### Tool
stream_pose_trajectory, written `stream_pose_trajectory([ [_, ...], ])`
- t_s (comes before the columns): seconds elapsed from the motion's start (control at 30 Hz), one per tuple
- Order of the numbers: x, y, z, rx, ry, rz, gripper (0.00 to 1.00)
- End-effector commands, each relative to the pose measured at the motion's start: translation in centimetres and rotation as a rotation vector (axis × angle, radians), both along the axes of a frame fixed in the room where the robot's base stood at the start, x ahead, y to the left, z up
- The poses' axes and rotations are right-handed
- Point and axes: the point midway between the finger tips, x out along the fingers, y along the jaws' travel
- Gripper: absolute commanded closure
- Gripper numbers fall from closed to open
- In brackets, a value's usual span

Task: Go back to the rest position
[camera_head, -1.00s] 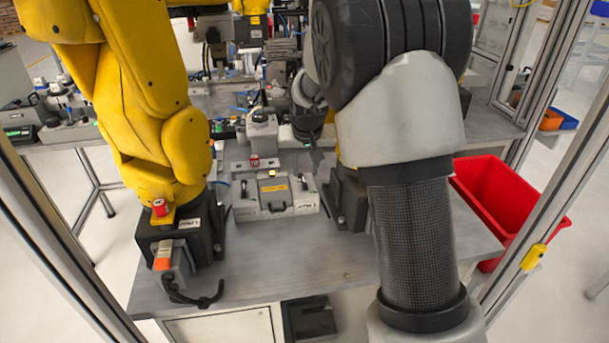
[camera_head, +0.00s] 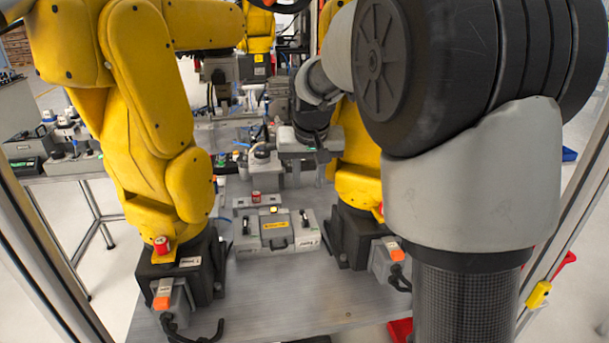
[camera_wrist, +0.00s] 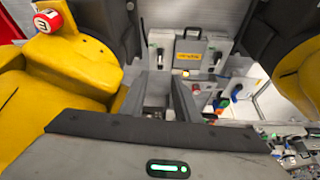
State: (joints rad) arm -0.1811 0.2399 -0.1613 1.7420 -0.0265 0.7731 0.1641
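My gripper (camera_head: 298,168) hangs at the end of my arm, over the workbench between the yellow arms, in the head view. In the wrist view its two grey fingers (camera_wrist: 166,90) stand apart with nothing held between them. My large grey and black arm links cover the right of the head view. The left yellow arm (camera_head: 155,110) stands on a dark base. The right yellow arm (camera_head: 357,185) is partly hidden behind my arm.
A grey case (camera_head: 277,238) with a yellow label lies on the workbench (camera_head: 270,300) between the yellow arms' bases; it also shows in the wrist view (camera_wrist: 189,56). Small fixtures stand behind it. Frame posts flank both sides. The bench front is clear.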

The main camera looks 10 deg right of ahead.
Motion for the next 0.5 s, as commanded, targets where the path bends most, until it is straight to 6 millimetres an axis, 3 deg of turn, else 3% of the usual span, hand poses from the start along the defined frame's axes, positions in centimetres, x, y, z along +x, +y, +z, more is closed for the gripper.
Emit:
stream_pose_trajectory([
  [0.17,-2.4,-0.3,3.0,0.012,-0.013,0.006,0.71],
  [0.33,-9.0,-0.7,8.2,0.035,-0.033,0.028,0.71],
  [0.5,-16.4,-0.9,11.8,0.039,-0.055,0.059,0.71],
])
